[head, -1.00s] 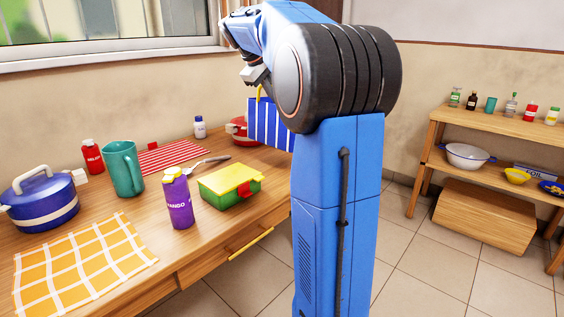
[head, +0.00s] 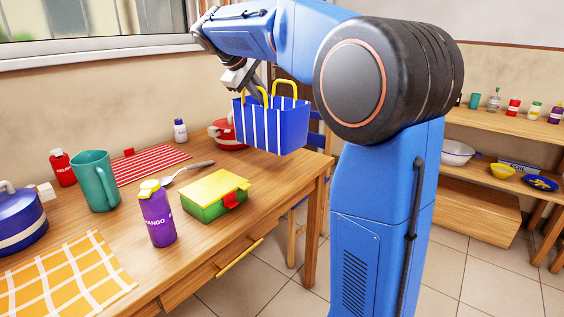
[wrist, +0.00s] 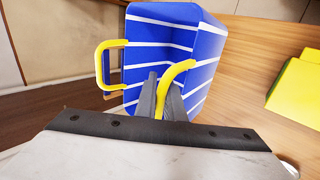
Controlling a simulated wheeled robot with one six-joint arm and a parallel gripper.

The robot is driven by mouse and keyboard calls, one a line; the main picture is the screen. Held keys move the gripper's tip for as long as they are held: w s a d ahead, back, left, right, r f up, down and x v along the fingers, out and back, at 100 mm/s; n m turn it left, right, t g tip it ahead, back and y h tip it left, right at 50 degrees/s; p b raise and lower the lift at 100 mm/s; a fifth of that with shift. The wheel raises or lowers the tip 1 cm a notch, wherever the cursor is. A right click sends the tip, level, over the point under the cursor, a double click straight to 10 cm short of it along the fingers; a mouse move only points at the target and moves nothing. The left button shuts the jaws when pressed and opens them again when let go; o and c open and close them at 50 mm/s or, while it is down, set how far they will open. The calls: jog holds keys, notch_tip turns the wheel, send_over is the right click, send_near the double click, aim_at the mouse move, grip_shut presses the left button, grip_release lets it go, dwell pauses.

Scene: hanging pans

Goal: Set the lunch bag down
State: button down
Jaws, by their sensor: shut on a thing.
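The lunch bag (head: 275,127) is blue with white stripes and two yellow handles. It hangs upright in the head view, over or just in front of the right end of the wooden table (head: 262,190). My gripper (head: 256,92) is above it, shut on one yellow handle. In the wrist view the fingers (wrist: 158,98) close on that handle (wrist: 178,82), and the other handle (wrist: 108,65) stands free. The open bag (wrist: 165,45) looks empty where I can see inside. Whether its bottom touches the table is hard to tell.
A teal mug (head: 94,181) and striped cloth (head: 146,163) are left. A chair (head: 316,150) stands behind the table's right end.

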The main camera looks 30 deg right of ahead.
aim_at(258, 120)
notch_tip(258, 120, down, 10)
jog(key=shift+r, duration=0.1)
jog(key=c, duration=1.9)
grip_release()
jog(key=shift+o, duration=0.2)
jog(key=shift+a+r, duration=0.1)
jog(key=v, duration=1.1)
jog(key=shift+a+r, duration=0.15)
jog(key=shift+r, duration=0.2)
jog(key=shift+s, duration=0.2)
jog(key=s+a+f+m+y, duration=0.1)
jog(key=s+a+f+y, duration=0.1)
jog(key=s+f, duration=0.7)
jog(key=s+a+f+m+t+y, duration=0.1)
jog(key=s+a+f+y, duration=0.1)
jog(key=s+f, duration=0.7)
jog(key=s+a+f+m+t+y, duration=0.1)
jog(key=s+f, duration=0.7)
jog(key=s, duration=0.9)
jog(key=a+m+y, duration=0.1)
jog(key=y, duration=0.1)
jog(key=shift+s+f+y, duration=0.3)
jog(key=shift+f+y, duration=0.1)
